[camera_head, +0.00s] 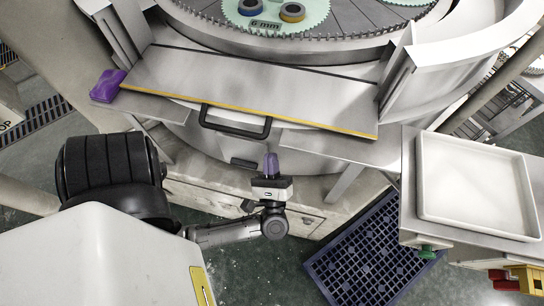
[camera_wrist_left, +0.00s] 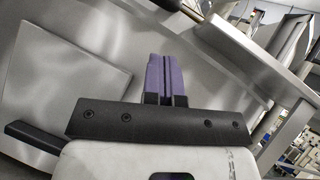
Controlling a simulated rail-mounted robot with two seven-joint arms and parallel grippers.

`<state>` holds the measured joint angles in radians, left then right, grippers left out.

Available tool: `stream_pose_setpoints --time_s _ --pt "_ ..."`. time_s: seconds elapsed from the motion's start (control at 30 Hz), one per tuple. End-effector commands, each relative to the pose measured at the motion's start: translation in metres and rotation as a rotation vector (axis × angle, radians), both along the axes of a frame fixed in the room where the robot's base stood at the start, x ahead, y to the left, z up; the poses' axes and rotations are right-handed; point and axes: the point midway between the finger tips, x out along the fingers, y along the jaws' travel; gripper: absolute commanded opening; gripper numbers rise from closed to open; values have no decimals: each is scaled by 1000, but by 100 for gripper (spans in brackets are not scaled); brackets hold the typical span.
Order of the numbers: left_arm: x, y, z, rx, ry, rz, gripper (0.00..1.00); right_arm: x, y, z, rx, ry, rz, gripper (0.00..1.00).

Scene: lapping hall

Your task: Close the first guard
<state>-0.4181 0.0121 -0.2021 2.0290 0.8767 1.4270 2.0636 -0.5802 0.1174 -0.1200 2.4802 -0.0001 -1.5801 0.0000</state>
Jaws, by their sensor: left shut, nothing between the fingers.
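The guard (camera_head: 250,88) is a long flat grey panel with a yellow front edge, lying across the front of the round lapping machine. It looks lowered, leaving the machine top in view above it. A black bar handle (camera_head: 235,124) sticks out from its front edge. My left gripper (camera_head: 271,164) has purple fingers pressed together and empty, below and right of the handle and apart from it in the picture. In the left wrist view the shut fingers (camera_wrist_left: 166,78) point toward grey metal surfaces. My right gripper is not in view.
A white tray (camera_head: 480,186) rests on a stand at the right. A dark blue grid crate (camera_head: 368,250) is on the floor below. A purple item (camera_head: 107,86) sits at the guard's left end. The lapping plate (camera_head: 350,40) carries a green disc (camera_head: 310,14).

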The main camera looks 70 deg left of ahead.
Motion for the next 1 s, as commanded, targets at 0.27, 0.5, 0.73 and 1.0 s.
stream_pose_setpoints --time_s 0.27,0.5,0.73,1.0 --pt "-5 13 32 -1 -1 0 0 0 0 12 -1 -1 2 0" --pt "-7 16 41 0 0 0 0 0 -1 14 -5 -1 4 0" --pt "-7 16 41 1 0 -1 0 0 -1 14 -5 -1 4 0" --pt "-6 14 47 -13 8 -5 0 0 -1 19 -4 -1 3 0"
